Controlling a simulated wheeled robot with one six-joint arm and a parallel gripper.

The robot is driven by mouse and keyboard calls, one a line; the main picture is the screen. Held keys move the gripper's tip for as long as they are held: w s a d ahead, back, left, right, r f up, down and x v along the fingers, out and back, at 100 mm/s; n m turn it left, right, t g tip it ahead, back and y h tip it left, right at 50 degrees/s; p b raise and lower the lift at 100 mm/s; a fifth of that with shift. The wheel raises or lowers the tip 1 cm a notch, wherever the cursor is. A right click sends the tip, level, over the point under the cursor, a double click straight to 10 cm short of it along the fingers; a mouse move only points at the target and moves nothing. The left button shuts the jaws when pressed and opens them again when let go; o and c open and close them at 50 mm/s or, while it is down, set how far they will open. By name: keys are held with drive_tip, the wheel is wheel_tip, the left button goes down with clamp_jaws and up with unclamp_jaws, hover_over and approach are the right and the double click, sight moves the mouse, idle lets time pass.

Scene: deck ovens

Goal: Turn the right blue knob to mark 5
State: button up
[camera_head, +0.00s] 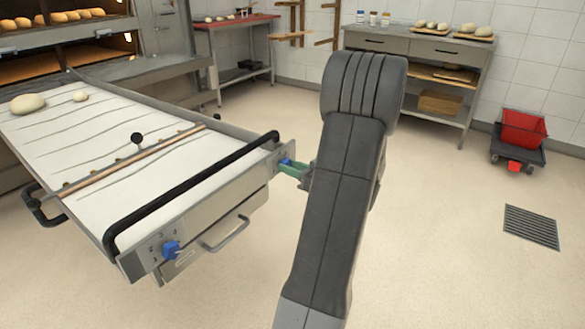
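A long loader with a pale cloth top (110,135) shows at the left. On its front end, the left blue knob (171,249) sits on a grey plate with marks around it. The right blue knob (286,162) is at the other corner and is only partly seen. My gripper (291,169) is at the right blue knob, its green fingers reaching to it from the right. My arm hides most of the gripper. I cannot tell whether the fingers are closed on the knob or just beside it. The marks around this knob cannot be read.
A black bar (195,182) runs across the loader's front end, with a metal handle (225,233) below. Two dough pieces lie on the cloth. Ovens stand behind left, a red table (235,22) and a grey workbench (415,44) at the back. A red bin (522,130) stands right. Floor between is clear.

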drive_tip(key=shift+f+m, duration=0.1)
drive_tip(key=shift+m, duration=0.3)
drive_tip(key=n+p, duration=2.2)
drive_tip(key=n, duration=0.3)
drive_tip(key=shift+s+n+p, duration=0.15)
drive_tip(key=shift+n+p, duration=0.2)
drive_tip(key=shift+n, duration=0.05)
idle(1.6)
idle(0.3)
